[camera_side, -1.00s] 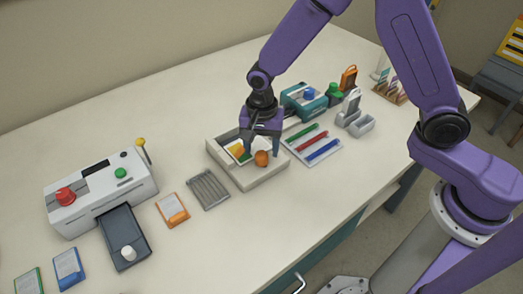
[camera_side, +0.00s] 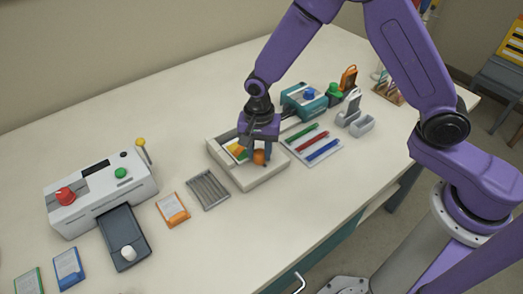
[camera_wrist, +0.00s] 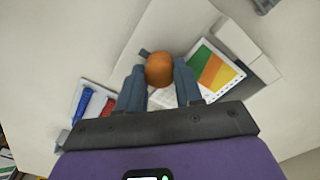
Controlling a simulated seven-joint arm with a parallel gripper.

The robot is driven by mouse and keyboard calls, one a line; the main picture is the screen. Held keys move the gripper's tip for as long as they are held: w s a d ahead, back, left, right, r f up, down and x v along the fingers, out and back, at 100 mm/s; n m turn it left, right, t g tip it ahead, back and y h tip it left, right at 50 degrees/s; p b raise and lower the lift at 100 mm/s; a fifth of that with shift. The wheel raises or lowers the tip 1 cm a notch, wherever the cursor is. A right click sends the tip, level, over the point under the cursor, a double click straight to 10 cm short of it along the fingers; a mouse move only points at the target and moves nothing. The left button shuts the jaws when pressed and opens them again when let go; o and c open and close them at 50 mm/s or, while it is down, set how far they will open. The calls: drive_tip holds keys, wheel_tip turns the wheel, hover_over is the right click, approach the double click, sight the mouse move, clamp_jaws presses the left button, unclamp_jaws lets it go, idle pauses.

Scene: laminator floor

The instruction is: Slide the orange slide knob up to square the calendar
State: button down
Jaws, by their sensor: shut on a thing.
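The orange slide knob (camera_side: 259,157) is a round ball on the light grey tray-like fixture (camera_side: 262,182) in the middle of the table. In the wrist view the orange knob (camera_wrist: 159,69) sits between my two fingertips. My gripper (camera_side: 257,152) is shut on it, pointing down from above; it also shows in the wrist view (camera_wrist: 158,78). The calendar (camera_side: 238,150), with green, orange and yellow areas, lies in the fixture to the left of the knob. In the wrist view the calendar (camera_wrist: 213,68) lies tilted at the right of the knob, partly hidden by a finger.
A tray of green, red and blue pens (camera_side: 313,144) lies close right of the fixture. A grey slatted rack (camera_side: 208,189) and an orange card (camera_side: 173,209) lie to its left. A white machine (camera_side: 100,195) stands farther left. A teal device (camera_side: 303,101) stands behind.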

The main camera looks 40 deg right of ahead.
drive_tip(key=shift+w+r, duration=0.1)
drive_tip(key=shift+w, duration=1.05)
drive_tip(key=c, duration=0.7)
unclamp_jaws()
drive_tip(key=shift+c, duration=0.2)
wheel_tip(320, 180, up, 17)
drive_tip(key=shift+r, duration=0.2)
drive_tip(key=shift+s, duration=0.1)
